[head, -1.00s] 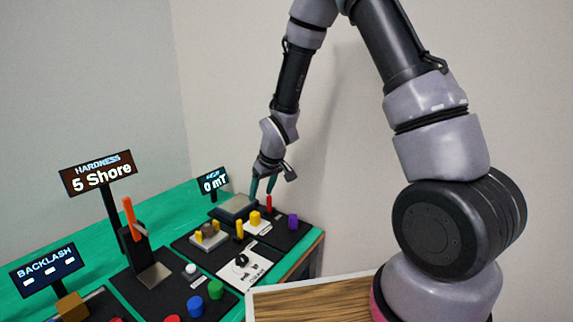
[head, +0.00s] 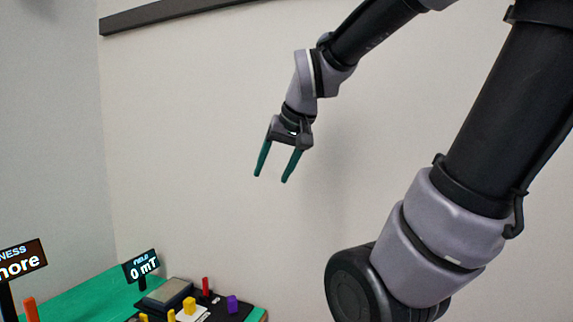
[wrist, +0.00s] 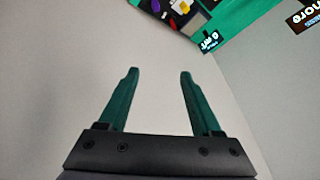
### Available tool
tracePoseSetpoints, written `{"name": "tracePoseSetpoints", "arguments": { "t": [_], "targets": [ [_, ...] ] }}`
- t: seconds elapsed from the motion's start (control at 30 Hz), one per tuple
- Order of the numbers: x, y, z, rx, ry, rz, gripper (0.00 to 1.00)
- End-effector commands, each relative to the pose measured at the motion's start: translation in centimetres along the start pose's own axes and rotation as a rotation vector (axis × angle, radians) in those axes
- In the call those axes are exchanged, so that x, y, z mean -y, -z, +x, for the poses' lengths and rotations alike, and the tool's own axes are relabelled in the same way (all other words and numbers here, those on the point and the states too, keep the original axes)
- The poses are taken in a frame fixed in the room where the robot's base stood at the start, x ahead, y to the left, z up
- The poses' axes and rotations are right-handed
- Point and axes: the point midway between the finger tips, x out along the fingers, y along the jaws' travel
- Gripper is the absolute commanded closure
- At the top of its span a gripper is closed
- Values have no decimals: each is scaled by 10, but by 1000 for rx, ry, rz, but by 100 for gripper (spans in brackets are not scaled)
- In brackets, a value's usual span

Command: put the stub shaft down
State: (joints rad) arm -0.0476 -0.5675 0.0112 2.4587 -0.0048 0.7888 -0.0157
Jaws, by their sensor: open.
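My gripper (head: 271,179) is open and empty, raised high in front of the bare wall, well above the bench. In the wrist view its two green fingers (wrist: 159,72) stand wide apart with only wall between them. A red upright peg (head: 205,286) stands on a black mat at the back of the bench, below and left of my gripper. It may be the stub shaft, but I cannot tell for sure.
The green bench (head: 85,298) fills the lower left. A grey-topped block (head: 168,294), a yellow piece (head: 189,305), a purple piece (head: 232,303) and a field display (head: 141,265) reading 0 mT are there. The air around my gripper is free.

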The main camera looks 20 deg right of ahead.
Motion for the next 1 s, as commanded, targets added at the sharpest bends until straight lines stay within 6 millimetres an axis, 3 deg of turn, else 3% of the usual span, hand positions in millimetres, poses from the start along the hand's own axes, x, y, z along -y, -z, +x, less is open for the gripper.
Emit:
{"name": "tracePoseSetpoints", "arguments": {
  "t": [0.1, 0.23, 1.0],
  "targets": [
    [-8, -17, -28, -26, 18, 67, 34],
    [-11, -28, -42, -35, 29, 103, 34],
    [-11, -31, -44, -35, 31, 111, 34]
  ]
}}
